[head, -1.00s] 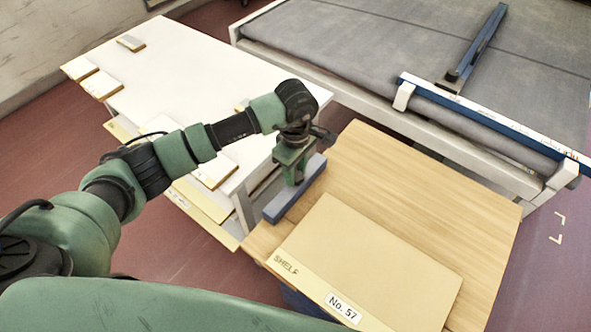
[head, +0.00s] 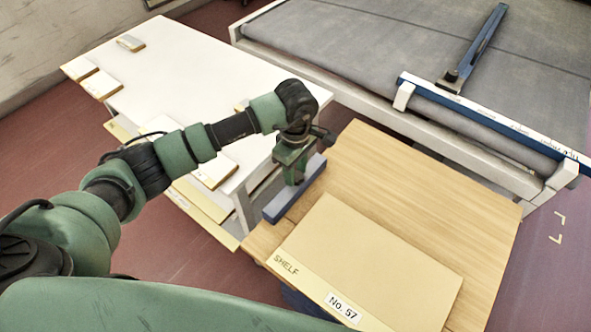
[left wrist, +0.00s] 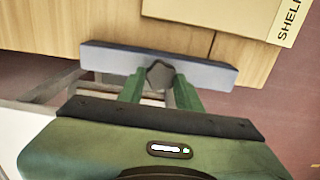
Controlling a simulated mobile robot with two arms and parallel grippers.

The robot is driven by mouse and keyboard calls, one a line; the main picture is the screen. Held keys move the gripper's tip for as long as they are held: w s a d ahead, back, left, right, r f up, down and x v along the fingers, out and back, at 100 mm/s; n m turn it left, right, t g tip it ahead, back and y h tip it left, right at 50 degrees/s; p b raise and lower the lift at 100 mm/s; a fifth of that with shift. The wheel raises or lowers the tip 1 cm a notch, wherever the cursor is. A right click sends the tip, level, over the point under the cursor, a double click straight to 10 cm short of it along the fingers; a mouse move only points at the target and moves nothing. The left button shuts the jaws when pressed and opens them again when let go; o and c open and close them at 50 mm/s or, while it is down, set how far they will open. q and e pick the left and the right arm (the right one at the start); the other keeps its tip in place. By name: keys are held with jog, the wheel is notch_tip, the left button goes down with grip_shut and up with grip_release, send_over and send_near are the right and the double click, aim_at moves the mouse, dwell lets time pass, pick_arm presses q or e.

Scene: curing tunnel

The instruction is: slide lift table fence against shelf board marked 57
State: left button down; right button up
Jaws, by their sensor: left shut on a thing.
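The shelf board (head: 375,262), pale tan and labelled SHELF and No. 57, lies flat on the wooden lift table top (head: 430,190). The fence (head: 277,209), a blue-grey bar, stands along the table's left edge, with a gap of bare wood between it and the board. My left gripper (head: 293,180) is shut on the fence's dark knob. In the left wrist view the fence (left wrist: 215,73) runs across the picture, the green fingers (left wrist: 158,84) close on the knob, and the board (left wrist: 225,12) lies apart beyond it. My right gripper is not in view.
A white table (head: 190,65) with several small boards stands at the left, close to the lift table. A grey conveyor (head: 400,50) with a blue cross bar (head: 495,122) lies behind the lift table. The wood behind the board is clear.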

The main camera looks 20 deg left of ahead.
pick_arm(q)
jog(key=shift+r, duration=0.1)
dwell(0.3)
jog(key=d, duration=0.1)
jog(key=s+d, duration=0.1)
jog(key=d, duration=0.1)
jog(key=d+b, duration=0.1)
jog(key=shift+s+d, duration=0.3)
jog(key=shift+d, duration=0.1)
jog(key=c, duration=1)
grip_release()
jog(key=shift+o, duration=0.2)
notch_tip(320, 180, up, 8)
jog(key=b, duration=0.2)
